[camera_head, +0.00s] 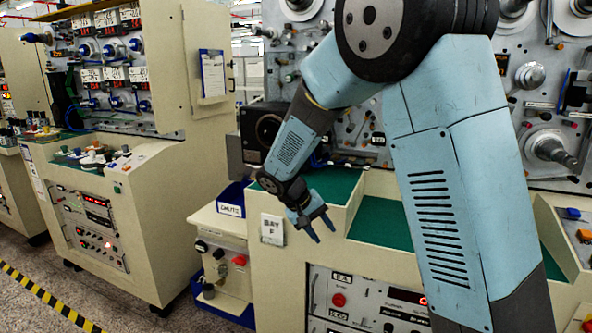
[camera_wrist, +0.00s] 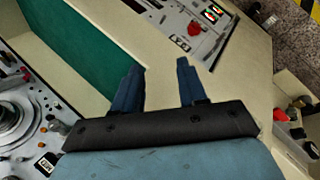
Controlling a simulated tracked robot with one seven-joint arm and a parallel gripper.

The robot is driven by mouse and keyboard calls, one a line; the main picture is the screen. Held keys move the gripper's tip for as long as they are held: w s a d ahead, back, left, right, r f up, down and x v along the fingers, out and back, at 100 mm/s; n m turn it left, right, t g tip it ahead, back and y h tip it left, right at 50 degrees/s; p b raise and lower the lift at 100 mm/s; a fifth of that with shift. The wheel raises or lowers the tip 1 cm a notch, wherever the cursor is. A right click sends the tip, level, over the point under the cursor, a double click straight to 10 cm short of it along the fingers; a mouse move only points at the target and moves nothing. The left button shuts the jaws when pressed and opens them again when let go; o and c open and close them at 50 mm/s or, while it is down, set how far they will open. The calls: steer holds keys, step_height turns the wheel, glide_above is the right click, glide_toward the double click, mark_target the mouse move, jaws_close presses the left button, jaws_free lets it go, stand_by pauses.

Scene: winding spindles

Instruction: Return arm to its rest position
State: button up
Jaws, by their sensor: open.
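My gripper (camera_head: 322,229) hangs from my blue arm near the middle of the head view, in front of the machine's green-topped ledge and right of the "BAY F" label. Its two fingers are apart with nothing between them. In the wrist view my gripper (camera_wrist: 160,82) shows both blue fingers spread over the beige machine front. My arm is bent, with its large upper links covering much of the right half of the head view.
A winding machine with a green ledge (camera_head: 382,222) stands close behind my gripper. A blue bin labelled "CHUTE" (camera_head: 231,199) sits to its left. A control panel (camera_head: 360,303) lies below. Another machine (camera_head: 150,200) stands at left, with floor in front.

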steer(key=s+d+r+m+y, duration=0.2)
steer(key=s+d+r+y, duration=0.3)
steer(key=s+d+r, duration=0.75)
steer(key=s+d+r+t, duration=0.1)
steer(key=s+d+r, duration=0.1)
steer(key=s, duration=0.4)
steer(key=s+d+r+m+t+y, duration=0.1)
steer(key=s+d+r+t, duration=0.1)
steer(key=s, duration=0.5)
steer(key=shift+s+d+t, duration=0.25)
steer(key=shift+t, duration=0.05)
